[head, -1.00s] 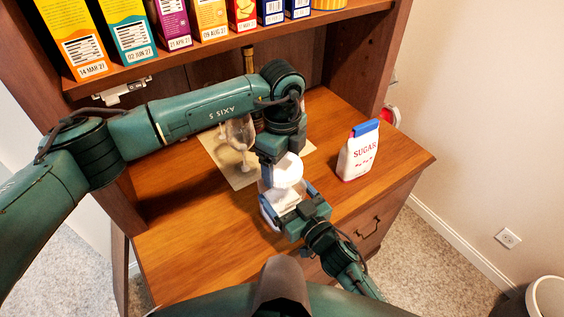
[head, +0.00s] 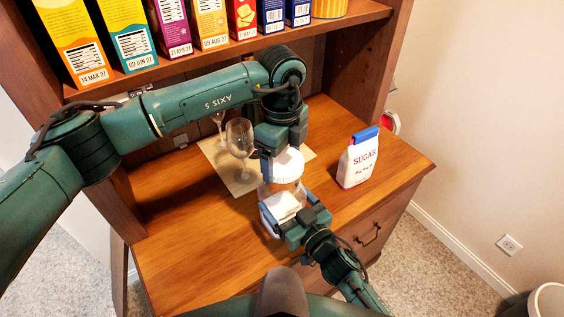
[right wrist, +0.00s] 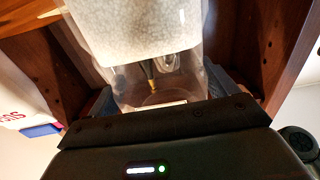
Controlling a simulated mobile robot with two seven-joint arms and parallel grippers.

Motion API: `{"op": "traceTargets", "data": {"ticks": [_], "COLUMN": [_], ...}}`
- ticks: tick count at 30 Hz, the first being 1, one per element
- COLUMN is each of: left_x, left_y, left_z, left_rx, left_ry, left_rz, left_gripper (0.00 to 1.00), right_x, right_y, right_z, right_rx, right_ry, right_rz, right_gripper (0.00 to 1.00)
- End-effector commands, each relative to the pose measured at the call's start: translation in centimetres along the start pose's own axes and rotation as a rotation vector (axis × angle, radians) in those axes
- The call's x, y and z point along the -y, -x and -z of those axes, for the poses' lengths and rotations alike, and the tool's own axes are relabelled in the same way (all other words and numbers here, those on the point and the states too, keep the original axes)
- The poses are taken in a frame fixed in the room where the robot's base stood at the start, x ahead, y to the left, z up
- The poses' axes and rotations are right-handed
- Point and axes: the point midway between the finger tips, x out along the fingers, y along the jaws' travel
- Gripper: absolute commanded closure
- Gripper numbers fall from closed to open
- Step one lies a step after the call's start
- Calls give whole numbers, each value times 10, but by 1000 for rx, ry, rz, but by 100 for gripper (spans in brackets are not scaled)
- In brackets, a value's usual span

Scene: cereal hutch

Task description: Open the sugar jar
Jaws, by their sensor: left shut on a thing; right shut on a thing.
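The sugar jar (head: 270,222) is a clear container with white contents, in the middle front of the counter in the head view. Its white lid (head: 288,166) is above the clear upper part of the jar. I cannot tell whether a gap separates lid and rim. My left gripper (head: 283,158) comes down from above and is shut on the lid. My right gripper (head: 283,219) is shut around the jar body from the front. In the right wrist view the jar (right wrist: 145,35) fills the centre, its white contents showing through the clear wall; the lid is not visible there.
A white sugar bag (head: 357,160) with a blue top stands to the right. Wine glasses (head: 239,138) stand on a light mat (head: 240,187) behind left. Several boxes (head: 125,35) line the shelf above. The counter's left front is clear.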

Motion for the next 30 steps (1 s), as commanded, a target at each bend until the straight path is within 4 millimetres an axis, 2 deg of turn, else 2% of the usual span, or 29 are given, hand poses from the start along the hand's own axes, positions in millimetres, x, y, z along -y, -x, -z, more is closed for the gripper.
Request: {"op": "traceTargets", "data": {"ticks": [3,10,11,15,24,26,30], "left_x": [0,0,0,0,0,0,0], "left_y": [14,16,16,16,16,16,14], "left_z": [0,0,0,0,0,0,0], "left_rx": [1,0,0,0,0,0,0], "left_ry": [0,1,1,1,1,1,1], "left_rz": [1,-1,-1,-1,-1,-1,-1], "left_gripper": [48,48,48,48,48,48,48], "right_x": [0,0,0,0,0,0,0], "right_y": [0,0,0,0,3,8,32], "right_z": [-1,-1,-1,0,-1,-1,-2], "right_rx": [2,1,1,1,1,1,3], "right_ry": [2,2,2,1,1,1,0], "right_rz": [-1,0,-1,0,0,0,0], "right_gripper": [78,78,13,2,0,0,0]}}
